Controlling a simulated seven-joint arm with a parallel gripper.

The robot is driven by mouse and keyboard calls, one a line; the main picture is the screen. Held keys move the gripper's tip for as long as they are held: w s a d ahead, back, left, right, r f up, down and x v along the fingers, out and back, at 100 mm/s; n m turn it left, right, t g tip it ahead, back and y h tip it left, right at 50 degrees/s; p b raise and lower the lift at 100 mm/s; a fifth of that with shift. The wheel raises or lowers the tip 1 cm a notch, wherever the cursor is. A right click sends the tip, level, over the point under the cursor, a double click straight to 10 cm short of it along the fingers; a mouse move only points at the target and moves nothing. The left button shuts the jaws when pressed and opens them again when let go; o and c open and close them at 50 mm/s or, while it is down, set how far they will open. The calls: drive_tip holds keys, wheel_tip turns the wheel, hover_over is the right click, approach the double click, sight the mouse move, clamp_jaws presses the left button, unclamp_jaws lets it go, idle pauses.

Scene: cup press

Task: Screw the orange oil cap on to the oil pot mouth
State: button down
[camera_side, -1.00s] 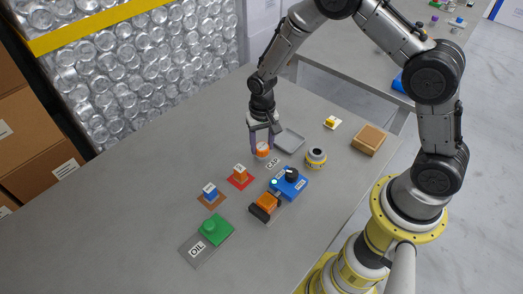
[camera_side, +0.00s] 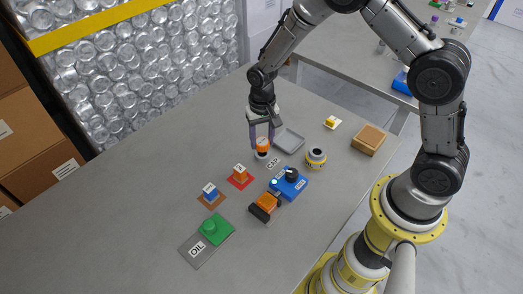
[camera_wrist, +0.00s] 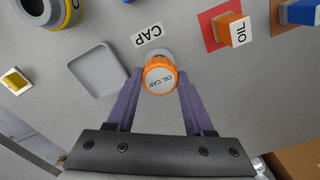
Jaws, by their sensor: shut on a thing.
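The orange oil cap (camera_side: 263,143), with a white top reading "OIL CAP" in the wrist view (camera_wrist: 160,77), is between the two purple fingers of my gripper (camera_side: 262,146). My gripper is shut on it and holds it upright, just over a small pale post (camera_side: 262,157) by the "CAP" label. I cannot tell whether cap and post still touch. A round yellow and white pot with a dark mouth (camera_side: 316,154), likely the oil pot, stands to the right of the cap. Part of it shows at the wrist view's top left (camera_wrist: 40,10).
A grey tray (camera_side: 289,141) lies right beside my gripper. A blue box with a dark knob (camera_side: 288,183), an orange block on a red mat (camera_side: 240,174), a blue block (camera_side: 210,193) and a green block (camera_side: 216,229) stand nearer. A brown box (camera_side: 368,139) is at right.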

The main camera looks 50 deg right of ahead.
sight(262, 141)
drive_tip(key=shift+r, duration=0.4)
drive_tip(key=shift+r, duration=0.3)
wheel_tip(262, 141, up, 4)
drive_tip(key=shift+r, duration=0.15)
drive_tip(key=s+d+r, duration=0.3)
drive_tip(key=s+d, duration=0.6)
drive_tip(key=s, duration=0.4)
drive_tip(key=shift+s+r, duration=0.2)
drive_tip(key=shift+s, duration=0.1)
drive_tip(key=shift+f, duration=0.15)
drive_tip(key=shift+f, duration=2.75)
drive_tip(key=shift+f, duration=1.25)
